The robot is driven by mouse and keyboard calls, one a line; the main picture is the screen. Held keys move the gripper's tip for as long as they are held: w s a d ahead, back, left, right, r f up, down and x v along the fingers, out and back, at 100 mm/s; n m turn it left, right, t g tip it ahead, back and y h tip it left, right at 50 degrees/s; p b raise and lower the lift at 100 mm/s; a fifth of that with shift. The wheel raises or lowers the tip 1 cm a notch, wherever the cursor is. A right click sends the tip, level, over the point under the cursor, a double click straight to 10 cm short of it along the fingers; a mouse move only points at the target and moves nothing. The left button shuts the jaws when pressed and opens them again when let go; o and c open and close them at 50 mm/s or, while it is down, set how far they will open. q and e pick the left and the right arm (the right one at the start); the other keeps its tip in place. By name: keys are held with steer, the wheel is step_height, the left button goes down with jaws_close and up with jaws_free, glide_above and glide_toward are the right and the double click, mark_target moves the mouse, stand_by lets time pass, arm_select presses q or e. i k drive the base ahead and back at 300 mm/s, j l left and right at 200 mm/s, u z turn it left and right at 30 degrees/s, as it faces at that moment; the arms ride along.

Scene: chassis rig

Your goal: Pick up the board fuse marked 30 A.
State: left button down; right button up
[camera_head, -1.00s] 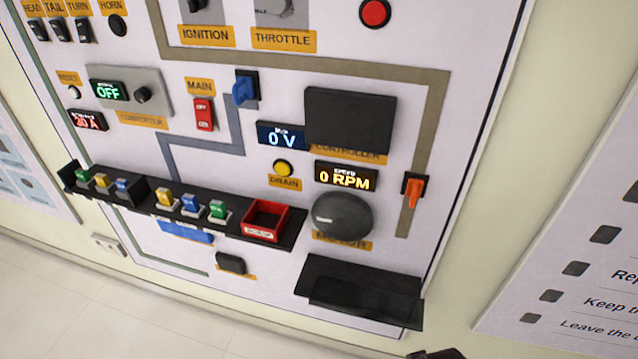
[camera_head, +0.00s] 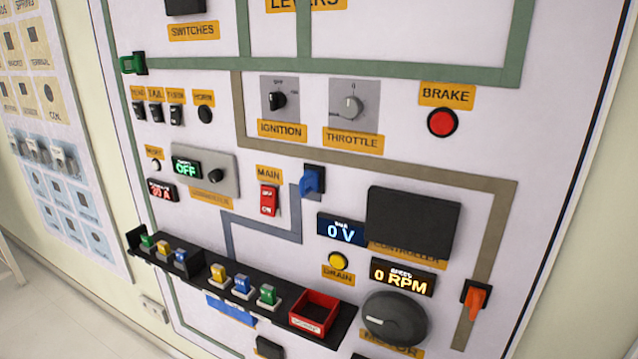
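Several small board fuses stand on a black shelf (camera_head: 340,333) low on the white panel. At its left end, in a darker raised section, are a green fuse (camera_head: 147,242), a yellow fuse (camera_head: 163,248) and a blue fuse (camera_head: 180,256). Right of these, on pale bases, stand another yellow fuse (camera_head: 218,272), another blue fuse (camera_head: 242,284) and another green fuse (camera_head: 267,294). Their markings are too small to read, so I cannot tell which is 30 A. Neither of my grippers is in view.
A red open bin (camera_head: 315,312) sits at the shelf's right. Above the shelf are a red display (camera_head: 162,190) ending in A, a red main switch (camera_head: 269,199), a blue lever (camera_head: 312,181) and a 0 V display (camera_head: 341,231). A round dark motor (camera_head: 395,317) protrudes right of the bin.

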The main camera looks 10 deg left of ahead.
mark_target(146, 239)
steer(key=j+u, duration=0.5)
steer(key=i+j+u, duration=0.1)
steer(key=j+u, duration=0.2)
steer(key=u, duration=0.15)
